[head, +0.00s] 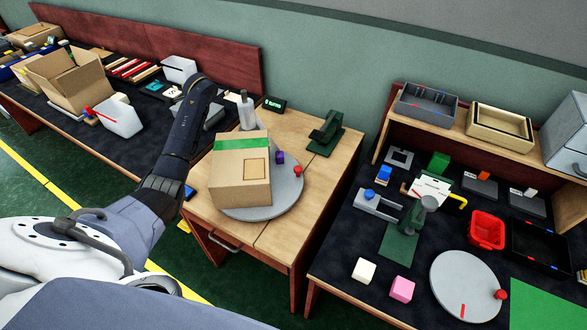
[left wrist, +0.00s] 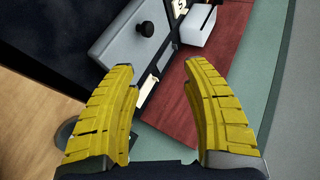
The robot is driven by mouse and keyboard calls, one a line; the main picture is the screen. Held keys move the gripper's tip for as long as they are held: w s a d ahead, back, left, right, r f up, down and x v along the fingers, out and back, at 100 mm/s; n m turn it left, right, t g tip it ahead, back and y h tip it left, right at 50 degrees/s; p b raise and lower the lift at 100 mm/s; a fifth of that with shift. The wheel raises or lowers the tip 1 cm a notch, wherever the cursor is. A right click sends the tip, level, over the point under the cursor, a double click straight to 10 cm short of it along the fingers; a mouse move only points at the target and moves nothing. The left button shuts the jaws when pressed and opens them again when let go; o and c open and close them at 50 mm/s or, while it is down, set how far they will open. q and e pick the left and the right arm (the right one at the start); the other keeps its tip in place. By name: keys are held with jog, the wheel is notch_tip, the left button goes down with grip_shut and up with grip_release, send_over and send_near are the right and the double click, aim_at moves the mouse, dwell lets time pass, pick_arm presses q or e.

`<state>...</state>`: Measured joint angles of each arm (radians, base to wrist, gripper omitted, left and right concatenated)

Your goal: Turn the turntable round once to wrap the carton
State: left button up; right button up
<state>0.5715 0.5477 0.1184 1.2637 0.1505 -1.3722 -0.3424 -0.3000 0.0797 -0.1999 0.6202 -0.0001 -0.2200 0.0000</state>
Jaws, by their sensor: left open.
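The carton (head: 240,180) is a brown box with a green strip across its top and a square outline on its front. It stands upright on the grey round turntable (head: 262,212) on the wooden table. A red knob (head: 298,170) rises at the turntable's right rim, and a purple block (head: 280,157) is beside the carton. My left arm reaches up past the carton's left side; its fingers cannot be made out in the head view. In the left wrist view my left gripper (left wrist: 158,70) is open, with nothing between its yellow fingers. My right gripper is not in view.
A grey bottle-like thing (head: 246,112) and a dark green stand (head: 325,132) are behind the turntable. A second grey disc (head: 462,283) with a red knob lies on the right bench, near a red bin (head: 487,230). The wooden table's front right is clear.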

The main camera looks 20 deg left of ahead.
pick_arm(q)
jog(key=w+d+r+t+h, duration=0.3)
jog(key=w+d+r+t, duration=0.1)
jog(key=w+d+r, duration=1)
jog(key=d+r+m+h, duration=0.2)
jog(key=d+m+h, duration=0.3)
jog(key=d, duration=1.3)
jog(key=s+d+f+m+g+h, duration=0.1)
jog(key=s+d+m+g, duration=0.1)
jog(key=d+m, duration=0.35)
jog(key=m+g, duration=0.5)
jog(key=g, duration=0.3)
send_near(298, 168)
notch_tip(298, 168, down, 10)
jog(key=shift+a+f, duration=0.1)
jog(key=shift+a, duration=0.05)
